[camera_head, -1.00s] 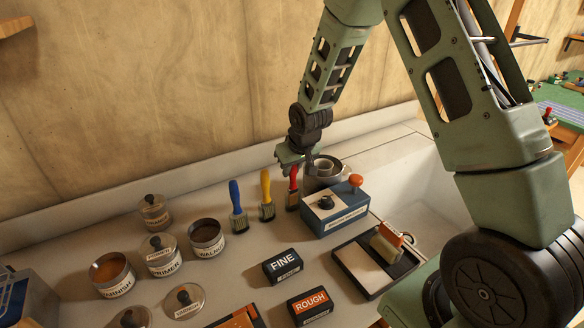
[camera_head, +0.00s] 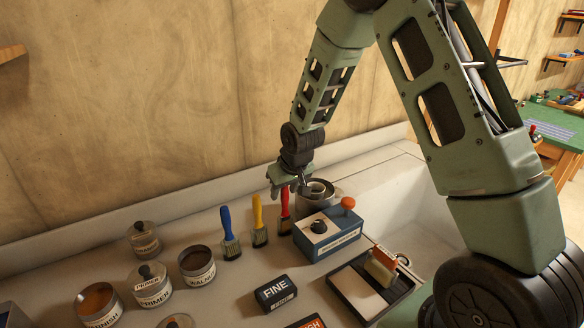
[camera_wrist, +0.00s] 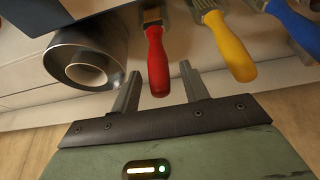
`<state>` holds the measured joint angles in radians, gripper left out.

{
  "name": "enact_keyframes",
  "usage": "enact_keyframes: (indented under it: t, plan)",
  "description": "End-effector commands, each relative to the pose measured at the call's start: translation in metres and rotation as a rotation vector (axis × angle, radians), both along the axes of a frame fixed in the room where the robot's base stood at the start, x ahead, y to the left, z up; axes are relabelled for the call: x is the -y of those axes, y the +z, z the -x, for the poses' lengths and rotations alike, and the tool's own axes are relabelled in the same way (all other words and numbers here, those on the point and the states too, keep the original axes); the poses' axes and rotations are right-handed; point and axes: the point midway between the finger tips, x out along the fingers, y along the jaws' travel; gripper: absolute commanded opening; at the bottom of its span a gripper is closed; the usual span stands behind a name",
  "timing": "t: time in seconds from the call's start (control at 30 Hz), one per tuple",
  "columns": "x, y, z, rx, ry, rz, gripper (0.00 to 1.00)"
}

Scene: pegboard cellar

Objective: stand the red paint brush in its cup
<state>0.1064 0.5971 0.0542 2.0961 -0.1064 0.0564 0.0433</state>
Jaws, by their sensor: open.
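The red paint brush (camera_head: 285,211) stands upright, handle up, on the counter, right of the yellow brush and left of the blue box. In the wrist view its red handle (camera_wrist: 157,64) points toward my gripper. My gripper (camera_wrist: 160,84) is open, its two fingers on either side of the handle's end; I cannot tell whether they touch it. In the head view my gripper (camera_head: 291,186) is just above the brush. A metal cup (camera_head: 316,198) with a smaller ring inside stands right of the brush, behind the blue box; it also shows in the wrist view (camera_wrist: 62,47).
The yellow brush (camera_head: 259,220) and blue brush (camera_head: 230,232) stand to the left. The blue box (camera_head: 327,237) with an orange knob is close in front of the cup. Paint cans (camera_head: 197,266) and a roller tray (camera_head: 352,292) lie nearer. A wall runs behind.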

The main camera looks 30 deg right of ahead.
Motion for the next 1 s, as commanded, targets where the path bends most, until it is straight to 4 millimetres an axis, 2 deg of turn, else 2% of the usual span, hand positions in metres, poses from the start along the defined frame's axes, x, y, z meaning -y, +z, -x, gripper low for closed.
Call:
enact_keyframes:
  t: [0.6,0.8,1.0]
  plan:
    - [0.0,0.114,0.047,0.007,-0.002,0.002,0.45]
    - [0.001,0.139,0.058,0.003,-0.002,0.001,0.45]
    - [0.0,0.147,0.061,0.001,0.0,0.001,0.45]
